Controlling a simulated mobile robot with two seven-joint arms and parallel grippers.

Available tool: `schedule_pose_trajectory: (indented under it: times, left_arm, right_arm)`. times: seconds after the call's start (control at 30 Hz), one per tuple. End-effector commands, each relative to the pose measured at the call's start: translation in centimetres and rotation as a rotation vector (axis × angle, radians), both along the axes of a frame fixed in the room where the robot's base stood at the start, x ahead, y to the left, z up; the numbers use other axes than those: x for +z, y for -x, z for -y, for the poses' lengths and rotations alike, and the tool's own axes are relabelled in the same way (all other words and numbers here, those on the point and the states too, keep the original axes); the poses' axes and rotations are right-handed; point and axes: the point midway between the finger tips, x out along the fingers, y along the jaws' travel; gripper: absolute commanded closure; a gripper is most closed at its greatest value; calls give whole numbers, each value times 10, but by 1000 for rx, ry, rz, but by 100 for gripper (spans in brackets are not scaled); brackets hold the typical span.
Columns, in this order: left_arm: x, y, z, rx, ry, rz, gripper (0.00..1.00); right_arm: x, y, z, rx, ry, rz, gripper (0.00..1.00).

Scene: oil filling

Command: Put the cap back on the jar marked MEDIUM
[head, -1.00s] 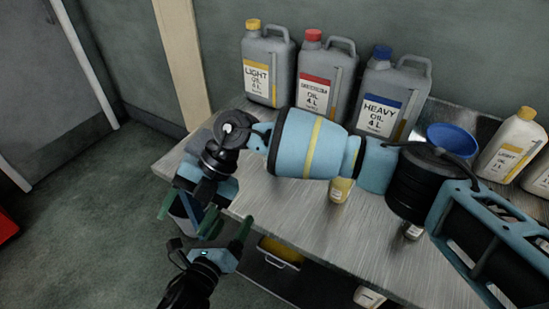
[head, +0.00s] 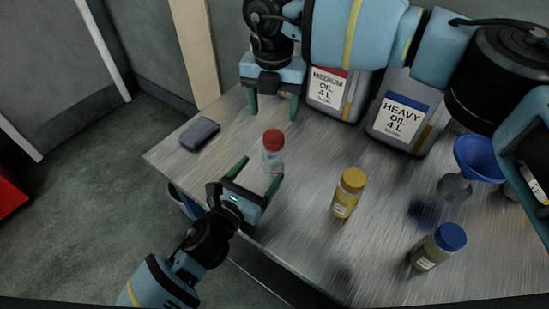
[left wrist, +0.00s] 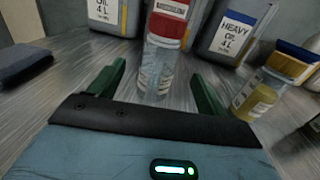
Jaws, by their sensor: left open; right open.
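A clear jar (head: 273,160) with a red cap (head: 273,139) on its top stands upright near the table's left end. No word on this jar is readable. In the left wrist view the jar (left wrist: 156,70) stands ahead, in line with the gap between my fingers, its red cap (left wrist: 167,27) at the top. My left gripper (head: 257,176) is open and empty, low over the table at the jar's near side. My right gripper (head: 273,106) is open and empty, pointing down behind the jar. Whether the cap is fully seated is unclear.
A yellow-capped jar (head: 347,195) and a blue-capped jar (head: 439,246) stand to the right. Large MEDIUM (head: 333,92) and HEAVY (head: 402,120) oil cans stand behind. A blue funnel (head: 478,157) is at the right, a dark folded cloth (head: 199,134) at the left.

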Motion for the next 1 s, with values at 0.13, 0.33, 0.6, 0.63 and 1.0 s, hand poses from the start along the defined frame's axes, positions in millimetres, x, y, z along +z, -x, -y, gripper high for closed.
schedule_pose_trajectory:
  times: [0.13, 0.33, 0.6, 0.63, 1.0]
  left_arm:
    - [1, -6, 4, 0, 2, 0, 23]
    - [1, -29, 17, 0, 4, 0, 23]
    - [1, -59, 34, 0, 3, -1, 23]
    - [1, -61, 35, 0, 2, 0, 23]
    - [0, -68, 39, 0, 2, -1, 23]
  right_arm:
    - [0, 0, 0, 1, -1, -1, 37]
    - [0, 0, 0, 1, -1, -1, 37]
    - [0, 0, 0, 1, -1, -2, 37]
    - [0, 0, 0, 1, -1, -2, 37]
    - [0, 0, 0, 1, -1, -1, 37]
